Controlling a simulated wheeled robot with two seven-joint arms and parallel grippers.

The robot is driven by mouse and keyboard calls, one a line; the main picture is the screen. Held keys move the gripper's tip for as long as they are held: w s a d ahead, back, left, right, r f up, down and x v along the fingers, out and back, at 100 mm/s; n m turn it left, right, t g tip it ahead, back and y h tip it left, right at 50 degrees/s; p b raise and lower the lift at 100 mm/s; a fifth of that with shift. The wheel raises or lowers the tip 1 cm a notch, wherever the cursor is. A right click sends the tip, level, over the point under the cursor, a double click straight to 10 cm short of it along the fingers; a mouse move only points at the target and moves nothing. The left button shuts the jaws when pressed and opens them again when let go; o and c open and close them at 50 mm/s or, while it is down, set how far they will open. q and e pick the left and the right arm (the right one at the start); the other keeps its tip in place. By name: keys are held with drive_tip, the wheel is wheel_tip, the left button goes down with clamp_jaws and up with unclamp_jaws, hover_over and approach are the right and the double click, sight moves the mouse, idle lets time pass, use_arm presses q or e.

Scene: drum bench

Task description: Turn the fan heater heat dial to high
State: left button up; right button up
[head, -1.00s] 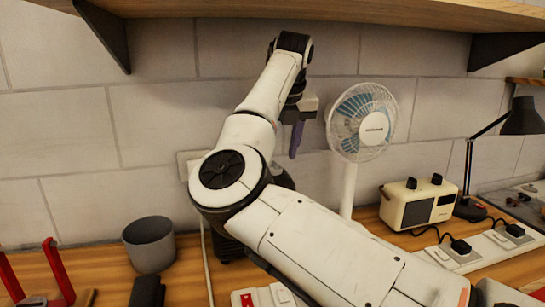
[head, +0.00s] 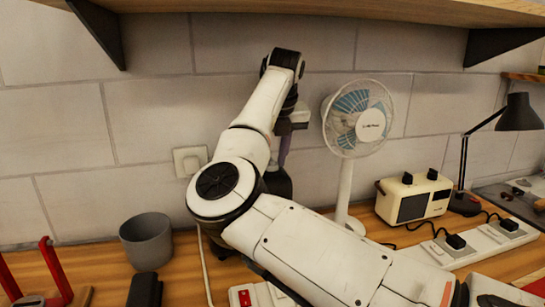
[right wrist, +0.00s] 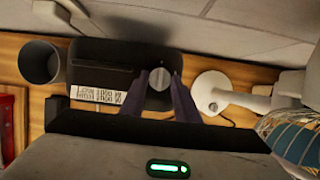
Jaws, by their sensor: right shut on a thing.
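The fan heater is a dark box in the right wrist view (right wrist: 105,60), seen from above, with a white printed label on it. Its round grey dial (right wrist: 159,79) sits near the box's right side. My right gripper (right wrist: 162,82) has its two purple fingers on either side of the dial, shut on it. In the head view my right gripper (head: 284,152) points down over the heater (head: 277,184), which is mostly hidden behind my arm. The dial is hidden in the head view, and its setting cannot be read. My left gripper is not in view.
A white desk fan (head: 357,118) stands close to the right of the gripper. A cream radio (head: 414,197), a black lamp (head: 522,115) and a power strip (head: 470,245) are farther right. A grey cup (head: 147,242) stands left. A shelf (head: 330,12) hangs above.

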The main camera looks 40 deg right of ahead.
drive_tip(key=m+h, duration=0.1)
drive_tip(key=m, duration=0.2)
drive_tip(key=shift+w+a+g, duration=0.1)
drive_tip(key=shift+w+g, duration=0.05)
drive_tip(key=shift+g, duration=0.15)
drive_tip(key=m, duration=0.2)
drive_tip(key=m+g+h, duration=0.1)
drive_tip(key=m, duration=0.1)
drive_tip(key=shift+w+m, duration=0.2)
drive_tip(key=shift+m, duration=0.1)
drive_tip(key=m+g, duration=0.2)
drive_tip(key=m, duration=0.2)
drive_tip(key=shift+w+r, duration=0.1)
drive_tip(key=shift+w, duration=0.05)
drive_tip(key=shift+w+a+m+g, duration=0.1)
drive_tip(key=shift+m+g, duration=0.5)
drive_tip(key=shift+m, duration=1.1)
drive_tip(key=o, duration=1)
drive_tip(key=shift+o, duration=0.2)
